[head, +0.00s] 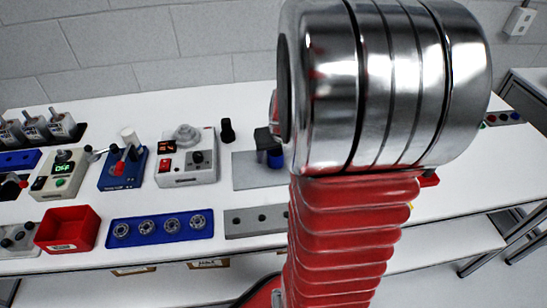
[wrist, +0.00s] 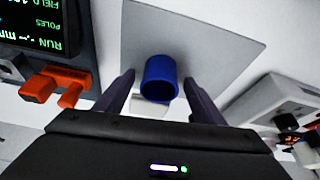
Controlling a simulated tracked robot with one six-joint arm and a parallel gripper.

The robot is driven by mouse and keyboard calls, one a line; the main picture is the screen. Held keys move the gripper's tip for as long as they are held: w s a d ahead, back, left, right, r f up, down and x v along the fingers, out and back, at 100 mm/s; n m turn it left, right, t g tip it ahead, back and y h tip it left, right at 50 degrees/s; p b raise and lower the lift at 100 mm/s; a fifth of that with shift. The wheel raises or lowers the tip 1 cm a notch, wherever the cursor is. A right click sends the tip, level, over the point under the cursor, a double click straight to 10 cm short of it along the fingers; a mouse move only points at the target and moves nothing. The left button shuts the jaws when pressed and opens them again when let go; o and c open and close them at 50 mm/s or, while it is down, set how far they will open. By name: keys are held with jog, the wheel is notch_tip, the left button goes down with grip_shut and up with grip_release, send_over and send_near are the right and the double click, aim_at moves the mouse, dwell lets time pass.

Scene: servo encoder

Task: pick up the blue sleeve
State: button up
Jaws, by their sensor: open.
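The blue sleeve (wrist: 160,78) is a short hollow cylinder over a grey plate (wrist: 205,35) in the wrist view. It also shows in the head view (head: 275,159), at the right part of the grey plate (head: 250,178), partly hidden by my arm. My gripper (wrist: 159,82) is open in the wrist view, with one dark finger on each side of the sleeve. Gaps show between the fingers and the sleeve. Whether the fingers are level with the sleeve in height, I cannot tell.
In the wrist view, a device with a green-text display (wrist: 38,30) and orange plugs (wrist: 60,85) is close on the left. A pale device (wrist: 285,100) is on the right. In the head view, a blue bearing tray (head: 160,241) and red bin (head: 69,232) stand near the front edge.

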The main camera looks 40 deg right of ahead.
jog(key=shift+c, duration=0.7)
jog(key=c, duration=1)
jog(key=shift+o, duration=0.2)
jog(key=shift+r, duration=0.15)
notch_tip(320, 180, up, 10)
jog(key=shift+s, duration=0.15)
